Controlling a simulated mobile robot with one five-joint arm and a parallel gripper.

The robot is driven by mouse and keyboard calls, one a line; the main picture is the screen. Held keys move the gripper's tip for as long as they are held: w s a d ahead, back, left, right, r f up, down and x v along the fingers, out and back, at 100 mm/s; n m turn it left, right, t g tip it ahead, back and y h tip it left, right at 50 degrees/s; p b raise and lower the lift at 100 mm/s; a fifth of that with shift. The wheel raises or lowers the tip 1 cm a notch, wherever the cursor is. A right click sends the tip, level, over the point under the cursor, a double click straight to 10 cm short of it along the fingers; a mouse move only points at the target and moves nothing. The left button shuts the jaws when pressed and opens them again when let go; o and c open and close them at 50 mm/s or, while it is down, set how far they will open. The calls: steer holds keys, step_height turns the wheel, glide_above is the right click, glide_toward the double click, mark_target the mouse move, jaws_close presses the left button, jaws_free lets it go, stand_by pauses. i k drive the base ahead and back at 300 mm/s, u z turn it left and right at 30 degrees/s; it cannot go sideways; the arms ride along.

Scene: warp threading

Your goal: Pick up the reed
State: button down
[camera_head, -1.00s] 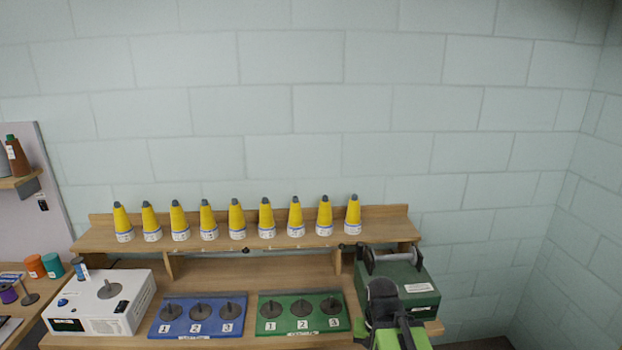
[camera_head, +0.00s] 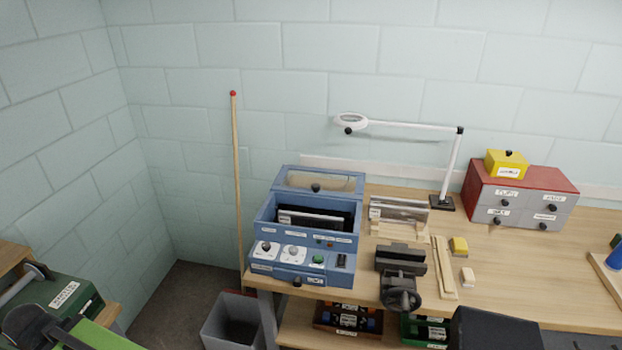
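Two long, flat metal pieces that look like reeds show in the head view. One reed-like piece (camera_head: 315,219) lies inside an open blue box-shaped machine (camera_head: 303,279). Another (camera_head: 399,211) stands upright in a light wooden holder (camera_head: 397,230) on the bench, just right of the machine. The frames do not tell which one is the task's reed. My gripper's fingertips are not in view.
On the wooden bench (camera_head: 530,285) are a dark vise (camera_head: 401,262), wooden strips (camera_head: 444,268), a magnifier lamp (camera_head: 452,165) and a red-and-grey drawer cabinet (camera_head: 520,197). A long pole (camera_head: 237,190) leans on the wall. A grey bin (camera_head: 232,325) stands on the floor.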

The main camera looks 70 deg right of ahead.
mark_target(285, 216)
steer(key=z, duration=1.8)
steer(key=k, duration=1.2)
steer(key=z, duration=0.45)
steer(key=i, duration=1)
